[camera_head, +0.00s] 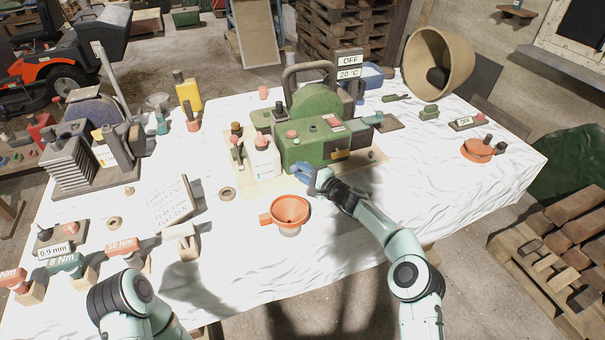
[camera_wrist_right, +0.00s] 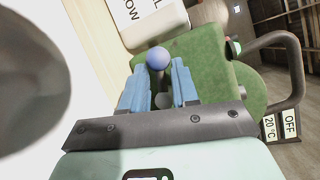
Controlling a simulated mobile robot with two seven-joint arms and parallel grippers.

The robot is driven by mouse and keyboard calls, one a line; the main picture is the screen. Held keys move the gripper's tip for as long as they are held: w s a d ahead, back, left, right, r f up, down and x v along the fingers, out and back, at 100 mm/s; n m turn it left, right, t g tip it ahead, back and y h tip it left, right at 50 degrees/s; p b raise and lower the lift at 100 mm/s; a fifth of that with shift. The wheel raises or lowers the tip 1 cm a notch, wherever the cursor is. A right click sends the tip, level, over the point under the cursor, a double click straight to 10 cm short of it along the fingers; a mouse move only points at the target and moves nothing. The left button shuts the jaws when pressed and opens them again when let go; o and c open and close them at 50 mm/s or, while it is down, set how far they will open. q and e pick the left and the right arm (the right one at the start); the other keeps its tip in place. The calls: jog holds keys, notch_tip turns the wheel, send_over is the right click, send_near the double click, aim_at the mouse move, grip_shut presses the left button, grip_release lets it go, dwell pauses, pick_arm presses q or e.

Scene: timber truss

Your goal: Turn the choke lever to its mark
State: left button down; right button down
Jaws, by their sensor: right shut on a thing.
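The green machine (camera_head: 322,145) stands on a pale board in the middle of the white table. My right gripper (camera_head: 312,180) is at its front side. In the right wrist view my two blue fingers (camera_wrist_right: 160,92) are on either side of a lever with a round blue-violet knob (camera_wrist_right: 158,58), which I take as the choke lever. The gripper is shut on it, with the knob just beyond the fingertips. The lever is hidden behind the gripper in the head view, and I cannot make out its mark. My left arm shows at the bottom left, its gripper out of view.
A white bottle (camera_head: 264,158) stands left of the machine. An orange funnel (camera_head: 290,209) stands just in front of my right gripper. Signs reading OFF and 20 °C (camera_head: 349,68) are behind the machine. The white cloth (camera_head: 440,195) is bare to the right of my right arm.

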pick_arm(q)
jog(key=shift+s+f, duration=0.2)
jog(key=shift+f, duration=0.05)
pick_arm(e)
jog(key=shift+w+d+r+m+t+y, duration=0.15)
jog(key=shift+m+t+y, duration=0.1)
jog(key=shift+m, duration=0.4)
jog(key=shift+s+d+r+m+t+y, duration=0.1)
jog(key=shift+m+t+y, duration=0.1)
jog(key=shift+m, duration=0.4)
jog(key=shift+w+d+r+m+t+y, duration=0.15)
jog(key=shift+m+t, duration=0.1)
jog(key=shift+m, duration=0.4)
jog(key=shift+s, duration=0.1)
jog(key=c, duration=0.8)
grip_release()
jog(key=shift+a, duration=0.1)
jog(key=shift+c, duration=0.2)
pick_arm(q)
jog(key=shift+f, duration=0.1)
